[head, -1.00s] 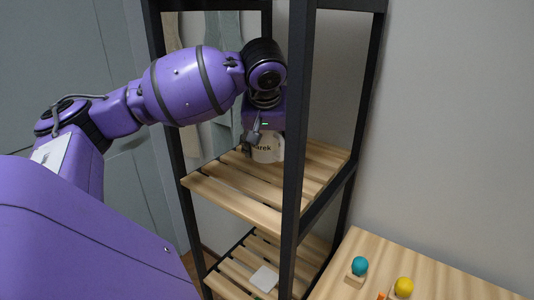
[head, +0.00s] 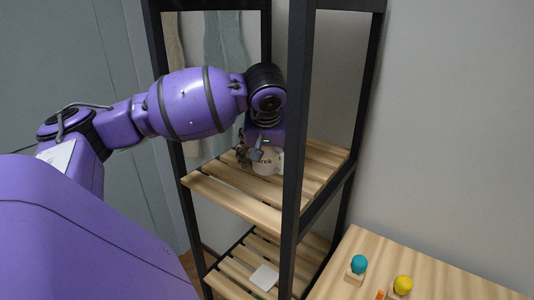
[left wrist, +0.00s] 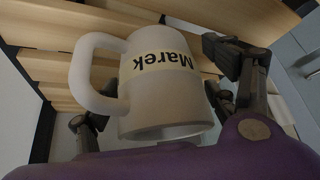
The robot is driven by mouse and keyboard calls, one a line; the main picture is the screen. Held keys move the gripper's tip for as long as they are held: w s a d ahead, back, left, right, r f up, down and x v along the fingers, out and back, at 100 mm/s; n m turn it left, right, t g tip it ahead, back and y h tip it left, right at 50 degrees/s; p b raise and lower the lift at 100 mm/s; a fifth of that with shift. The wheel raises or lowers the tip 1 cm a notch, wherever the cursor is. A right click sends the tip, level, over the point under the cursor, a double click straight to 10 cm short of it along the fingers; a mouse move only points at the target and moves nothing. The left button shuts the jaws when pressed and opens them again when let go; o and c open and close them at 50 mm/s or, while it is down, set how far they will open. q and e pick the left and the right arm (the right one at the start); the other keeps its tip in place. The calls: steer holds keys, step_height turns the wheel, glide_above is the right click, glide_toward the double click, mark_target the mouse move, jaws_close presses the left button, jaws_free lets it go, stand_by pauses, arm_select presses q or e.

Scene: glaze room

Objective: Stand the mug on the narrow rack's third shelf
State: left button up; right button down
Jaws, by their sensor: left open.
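The white mug (head: 267,162) with a cream label reading "Marek" is on the upper visible slatted shelf (head: 230,198) of the narrow black-framed rack. It looks upright, with its base against the slats. My left gripper (head: 252,156) is above and around the mug, pointing down, with its jaws open. In the left wrist view the mug (left wrist: 165,100) is between the dark fingers, with its handle toward the left of the picture. My right gripper is not in view.
A lower shelf (head: 232,284) holds a white flat block (head: 264,277). The rack's front post (head: 297,130) stands right of my gripper. A wooden table (head: 430,270) at the lower right carries a teal ball (head: 359,263) and a yellow ball (head: 403,285). The upper shelf's front is bare.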

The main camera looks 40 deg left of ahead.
arm_select(q)
steer(key=shift+r, duration=0.1)
steer(key=v, duration=1.2)
steer(key=shift+p, duration=0.3)
steer(key=shift+s, duration=0.1)
